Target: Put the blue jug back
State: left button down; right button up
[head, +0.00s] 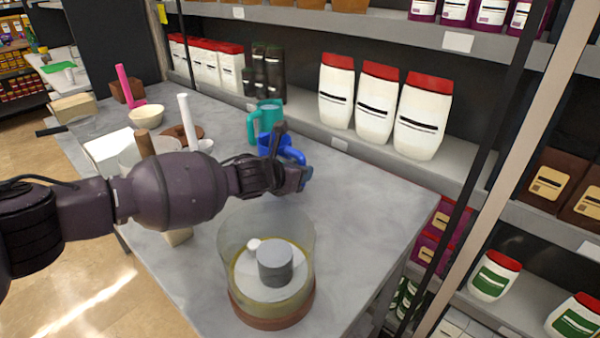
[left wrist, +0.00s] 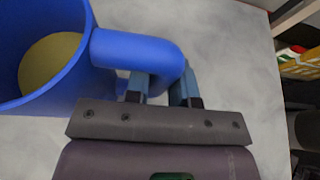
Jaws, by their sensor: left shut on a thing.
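The blue jug (head: 268,143) is on or just above the grey counter, partly hidden behind my left arm in the head view. In the left wrist view the blue jug (left wrist: 75,75) fills the upper left, with something yellowish inside. My left gripper (head: 303,178) is at the jug's handle; in the left wrist view the left gripper's fingers (left wrist: 163,90) are on either side of the handle, shut on it. I cannot tell whether the jug's base touches the counter. My right gripper is not in view.
A teal jug (head: 266,112) stands just behind the blue one. A glass vessel with a grey cylinder (head: 274,264) stands at the counter's front. A white bowl (head: 147,115) and a white stick-like item (head: 188,122) stand left. The counter's right part (head: 370,205) is clear. Shelves with red-lidded containers (head: 376,102) line the back.

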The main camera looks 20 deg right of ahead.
pick_arm(q)
jog(key=shift+f, duration=0.15)
jog(key=c, duration=1)
grip_release()
jog(key=shift+f, duration=0.1)
jog(key=shift+a+r, duration=0.1)
jog(key=shift+r, duration=0.15)
jog(key=p+v, duration=0.2)
jog(key=v, duration=0.9)
jog(key=shift+s+a+p, duration=0.3)
jog(key=shift+p, duration=0.1)
